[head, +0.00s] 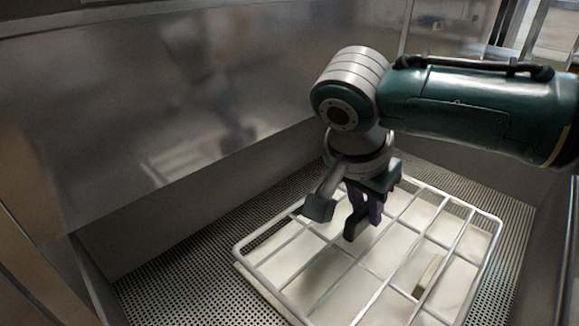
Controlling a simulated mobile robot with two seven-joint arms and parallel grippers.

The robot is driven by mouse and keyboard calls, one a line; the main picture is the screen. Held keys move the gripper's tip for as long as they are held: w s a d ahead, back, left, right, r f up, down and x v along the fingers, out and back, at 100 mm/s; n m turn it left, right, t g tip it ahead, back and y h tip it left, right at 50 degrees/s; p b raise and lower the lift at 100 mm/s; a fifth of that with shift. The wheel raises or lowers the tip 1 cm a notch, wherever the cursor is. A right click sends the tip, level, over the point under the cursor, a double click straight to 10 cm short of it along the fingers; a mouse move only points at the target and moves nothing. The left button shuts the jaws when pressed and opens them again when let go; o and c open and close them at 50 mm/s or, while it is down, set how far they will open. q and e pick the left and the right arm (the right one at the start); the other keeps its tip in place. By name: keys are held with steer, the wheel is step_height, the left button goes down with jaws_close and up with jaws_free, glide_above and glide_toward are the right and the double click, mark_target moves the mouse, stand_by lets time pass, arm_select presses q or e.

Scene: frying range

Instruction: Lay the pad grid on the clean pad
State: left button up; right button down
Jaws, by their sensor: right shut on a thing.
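The pad grid (372,287), a pale wire frame with crossing bars, is over the clean pad (400,244). The cream pad shows through its openings. The grid's outline roughly follows the pad's, with its far left rim reaching past the pad over the perforated floor. I cannot tell whether the grid touches the pad or is held just above it. My right gripper (360,222) points down at the far-middle part of the grid and is shut on it. The gripped bar is partly hidden by the fingers. My left gripper is not in view.
The pad lies on a perforated metal floor (190,275) inside a steel basin. A tall steel wall (150,120) stands at the left and back, and another wall (540,235) at the right. Bare floor shows left of the grid. A small tan piece (429,272) shows at the pad's right part.

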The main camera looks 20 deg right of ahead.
mark_target(364, 225)
step_height(364, 225, down, 4)
steer(key=shift+r+b, duration=0.15)
steer(key=shift+b, duration=0.95)
steer(key=shift+r, duration=0.1)
steer(key=c, duration=0.8)
jaws_free()
steer(key=shift+o, duration=0.2)
